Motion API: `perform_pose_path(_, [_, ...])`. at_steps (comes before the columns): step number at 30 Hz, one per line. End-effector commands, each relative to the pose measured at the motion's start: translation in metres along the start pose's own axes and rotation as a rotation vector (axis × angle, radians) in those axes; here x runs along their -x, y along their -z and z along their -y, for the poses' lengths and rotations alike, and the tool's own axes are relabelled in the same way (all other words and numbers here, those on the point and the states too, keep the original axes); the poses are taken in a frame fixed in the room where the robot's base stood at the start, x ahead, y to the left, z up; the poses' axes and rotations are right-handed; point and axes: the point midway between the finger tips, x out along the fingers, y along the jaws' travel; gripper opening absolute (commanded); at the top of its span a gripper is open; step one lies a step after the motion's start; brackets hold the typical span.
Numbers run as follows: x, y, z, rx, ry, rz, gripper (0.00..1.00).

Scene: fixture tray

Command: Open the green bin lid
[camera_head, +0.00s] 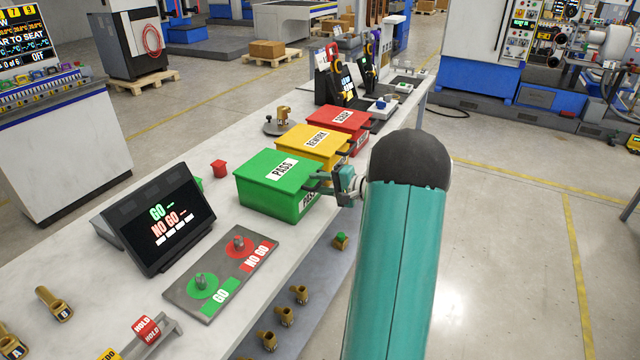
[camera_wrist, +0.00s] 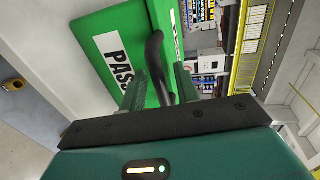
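The green bin (camera_head: 275,203) stands on the bench, and its green lid (camera_head: 262,168) with a white PASS label lies flat and closed on top. My gripper (camera_head: 327,184) is at the bin's right-hand front side, level with the lid's edge. In the wrist view the green bin (camera_wrist: 95,25) fills the upper left. A black curved handle (camera_wrist: 155,55) on it runs down between the fingertips of my gripper (camera_wrist: 160,82). The fingers stand apart, one on each side of the handle, with gaps showing. Whether either finger touches the handle is unclear.
A yellow REWORK bin (camera_head: 312,142) and a red bin (camera_head: 345,121) stand behind the green one. Open floor (camera_head: 510,260) lies right of the bench.

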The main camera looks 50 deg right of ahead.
Motion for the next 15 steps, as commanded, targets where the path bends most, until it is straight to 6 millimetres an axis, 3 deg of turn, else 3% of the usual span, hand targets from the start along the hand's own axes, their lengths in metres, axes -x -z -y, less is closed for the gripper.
perform_pose_path(8, [-0.0014, 0.0001, 0.0001, 0.000, 0.000, 0.000, 0.29])
perform_pose_path(12, [-0.0012, 0.0001, 0.0002, 0.000, 0.000, 0.000, 0.02])
perform_pose_path(15, [-0.0011, 0.0001, 0.0002, 0.000, 0.000, 0.000, 0.00])
